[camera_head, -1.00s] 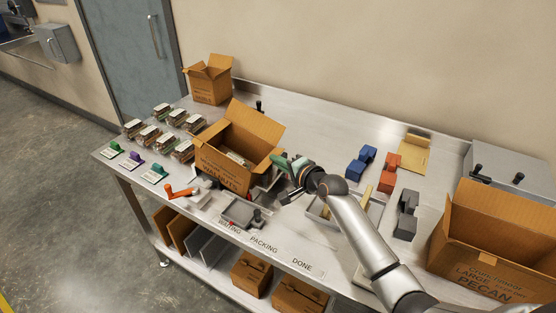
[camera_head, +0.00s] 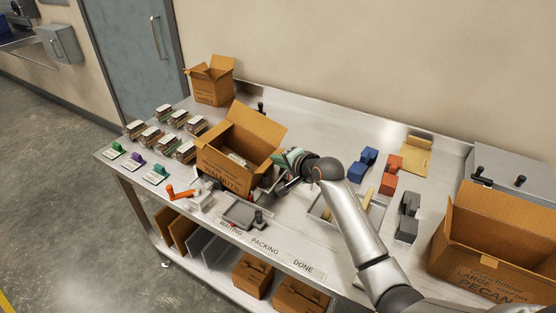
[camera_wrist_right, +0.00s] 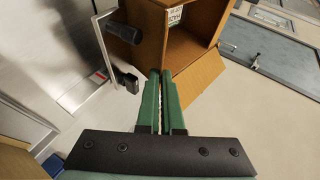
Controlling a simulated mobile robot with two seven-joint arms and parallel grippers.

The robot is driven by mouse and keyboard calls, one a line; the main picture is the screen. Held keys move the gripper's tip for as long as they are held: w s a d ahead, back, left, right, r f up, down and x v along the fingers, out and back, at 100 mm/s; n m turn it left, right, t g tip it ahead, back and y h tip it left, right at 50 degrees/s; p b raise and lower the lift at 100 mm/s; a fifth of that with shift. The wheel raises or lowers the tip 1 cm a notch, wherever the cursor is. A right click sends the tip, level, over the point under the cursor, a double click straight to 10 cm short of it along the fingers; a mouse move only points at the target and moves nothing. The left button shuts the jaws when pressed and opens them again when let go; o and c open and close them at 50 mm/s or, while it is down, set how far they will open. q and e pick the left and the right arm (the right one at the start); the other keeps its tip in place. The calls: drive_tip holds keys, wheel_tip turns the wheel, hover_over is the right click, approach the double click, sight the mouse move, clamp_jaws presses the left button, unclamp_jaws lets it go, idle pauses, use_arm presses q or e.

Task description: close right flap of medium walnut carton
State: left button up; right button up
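The medium walnut carton (camera_head: 222,168) stands open on the steel table, left of the middle. Its back flap stands up, and packed contents show inside. In the right wrist view the carton (camera_wrist_right: 180,42) is at the top, and a flap (camera_wrist_right: 201,80) sticks outward from its opening edge. My right gripper (camera_head: 283,160) is just right of the carton in the head view. Its green fingers (camera_wrist_right: 161,76) are together, with only a narrow gap and nothing clearly held. Their tips are close to the flap; I cannot tell whether they touch. My left gripper is out of view.
A grey tray (camera_head: 224,212) with a black knob is in front of the carton. Several filled clamshell trays (camera_head: 163,112) are to its left. A smaller open carton (camera_head: 211,84) stands behind. A large pecan carton (camera_head: 470,260) and blue, orange and grey tools are to the right.

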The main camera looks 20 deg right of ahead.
drive_tip(key=o, duration=0.4)
drive_tip(key=shift+o, duration=0.2)
drive_tip(key=shift+s, duration=0.1)
drive_tip(key=v, duration=1.2)
drive_tip(key=shift+r, duration=0.2)
drive_tip(key=shift+d, duration=0.15)
